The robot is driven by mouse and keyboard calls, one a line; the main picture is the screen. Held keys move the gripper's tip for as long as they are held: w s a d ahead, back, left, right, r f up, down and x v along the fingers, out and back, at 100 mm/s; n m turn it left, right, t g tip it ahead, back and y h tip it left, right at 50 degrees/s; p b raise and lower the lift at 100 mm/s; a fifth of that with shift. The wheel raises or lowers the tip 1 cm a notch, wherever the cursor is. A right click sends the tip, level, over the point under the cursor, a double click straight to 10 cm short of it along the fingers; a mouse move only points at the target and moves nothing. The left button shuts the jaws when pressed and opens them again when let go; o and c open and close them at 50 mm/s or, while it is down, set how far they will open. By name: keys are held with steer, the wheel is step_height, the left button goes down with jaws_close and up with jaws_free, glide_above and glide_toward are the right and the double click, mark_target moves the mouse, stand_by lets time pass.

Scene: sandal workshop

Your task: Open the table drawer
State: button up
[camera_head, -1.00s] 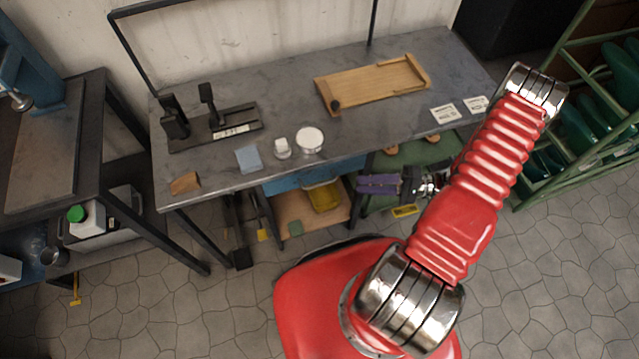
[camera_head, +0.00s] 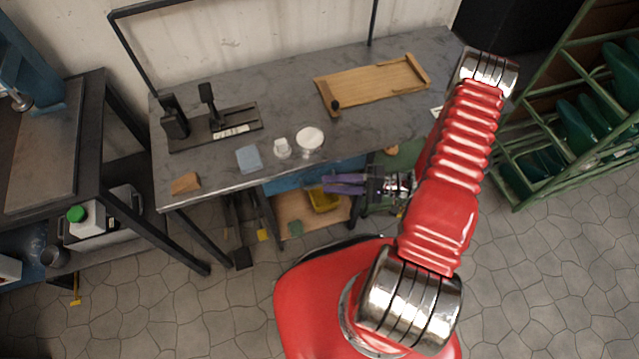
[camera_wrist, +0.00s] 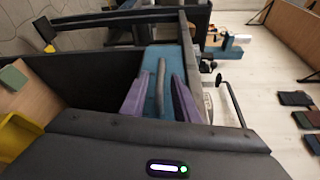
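The blue table drawer (camera_head: 285,184) sits under the front edge of the grey table (camera_head: 225,182). Its blue front (camera_wrist: 153,58) also shows in the wrist view, with a long grey bar handle (camera_wrist: 161,88) along it. My gripper (camera_head: 326,184), with purple fingers, is in front of the drawer and below the table edge. In the wrist view my gripper (camera_wrist: 161,80) is open, one finger on each side of the handle, with blue showing between handle and fingers. Whether the tips reach past the handle is hard to tell. The drawer looks closed.
On the table are a wooden tray (camera_head: 375,84), a black tool stand (camera_head: 240,119), a blue block (camera_head: 249,159) and a round white tin (camera_head: 309,138). A yellow bin (camera_head: 323,199) is on the shelf below. A green rack (camera_head: 530,165) stands at right.

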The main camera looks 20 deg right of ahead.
mark_target(321, 185)
steer(key=shift+x, duration=1.9)
steer(key=shift+c, duration=0.5)
steer(key=c, duration=0.6)
jaws_close()
steer(key=shift+a, duration=0.15)
steer(key=shift+s+f, duration=0.1)
steer(key=shift+s, duration=0.05)
